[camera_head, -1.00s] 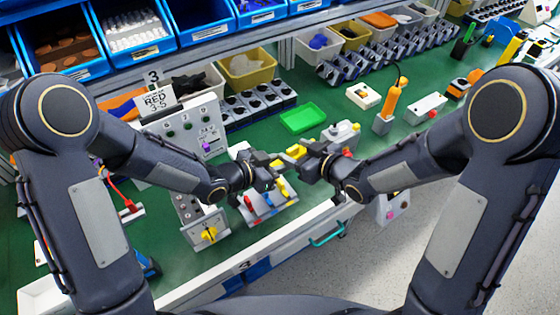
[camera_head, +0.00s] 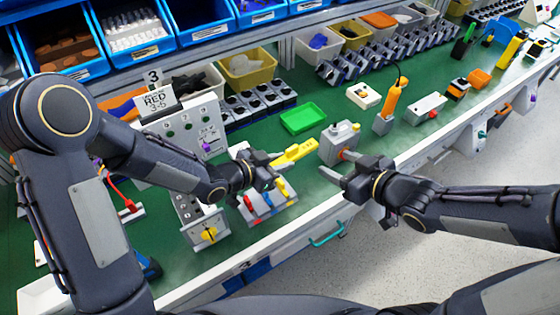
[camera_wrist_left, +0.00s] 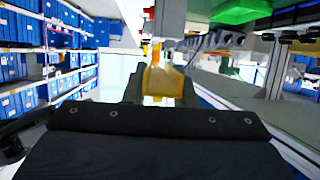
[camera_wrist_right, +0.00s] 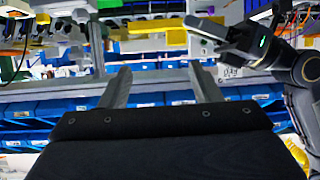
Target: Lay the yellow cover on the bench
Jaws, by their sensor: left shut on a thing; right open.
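The yellow cover (camera_head: 294,154) is a long narrow piece held in my left gripper (camera_head: 270,165), above the bench and near its front edge. It sticks out to the right of the fingers. In the left wrist view the yellow cover (camera_wrist_left: 162,80) sits between the fingers. My right gripper (camera_head: 338,168) is open and empty, to the right of the cover and apart from it. In the right wrist view its two fingers (camera_wrist_right: 160,85) are spread with nothing between them. The green bench (camera_head: 270,140) lies below and behind.
A green tray (camera_head: 303,119) lies behind the cover. A grey box (camera_head: 339,142) stands close to my right gripper. An orange-handled tool (camera_head: 390,100) stands right.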

